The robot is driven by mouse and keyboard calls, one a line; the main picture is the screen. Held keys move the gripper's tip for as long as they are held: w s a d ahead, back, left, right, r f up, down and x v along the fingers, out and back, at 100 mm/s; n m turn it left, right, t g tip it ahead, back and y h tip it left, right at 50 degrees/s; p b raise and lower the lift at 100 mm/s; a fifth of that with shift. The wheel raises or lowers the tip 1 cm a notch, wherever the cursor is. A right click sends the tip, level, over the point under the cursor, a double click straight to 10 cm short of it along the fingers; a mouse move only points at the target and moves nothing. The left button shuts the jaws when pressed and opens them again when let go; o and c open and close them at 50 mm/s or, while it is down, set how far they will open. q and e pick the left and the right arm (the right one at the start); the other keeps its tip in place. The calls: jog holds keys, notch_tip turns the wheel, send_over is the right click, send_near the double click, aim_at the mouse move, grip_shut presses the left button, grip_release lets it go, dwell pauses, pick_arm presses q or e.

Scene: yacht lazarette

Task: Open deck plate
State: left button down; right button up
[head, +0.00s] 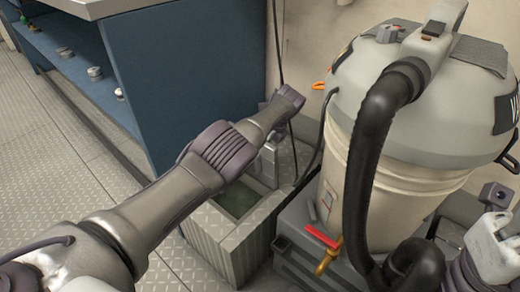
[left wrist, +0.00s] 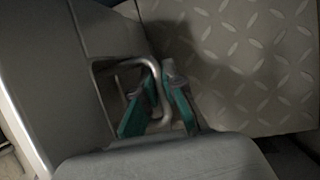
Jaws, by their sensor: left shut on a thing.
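In the left wrist view a bent metal rod handle (left wrist: 152,64) rises in a loop at my left gripper (left wrist: 160,86). The gripper's teal-padded fingers are close together with the handle between them, and it is shut on this handle. A diamond-tread deck plate (left wrist: 255,70) lies beside and beyond the fingers; I cannot tell whether the handle belongs to it. In the head view my left arm reaches over a grey ribbed bin, and its gripper (head: 268,152) is partly hidden at the bin's back side. Only part of my right arm shows at the right edge.
The grey bin (head: 232,240) has a greenish inside. A large cream vacuum drum (head: 385,190) with a black hose (head: 362,170) stands close on the right. A blue cabinet (head: 190,75) stands behind the arm. Tread-plate floor (head: 45,150) is clear at left.

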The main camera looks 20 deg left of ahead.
pick_arm(q)
jog(key=shift+a+r, duration=0.1)
jog(key=shift+a, duration=0.05)
jog(key=c, duration=1.2)
grip_release()
jog(key=shift+c, duration=0.2)
jog(key=shift+d+r, duration=0.3)
jog(key=shift+r, duration=0.2)
jog(key=v, duration=0.6)
jog(key=shift+r, duration=0.15)
jog(key=shift+r, duration=0.1)
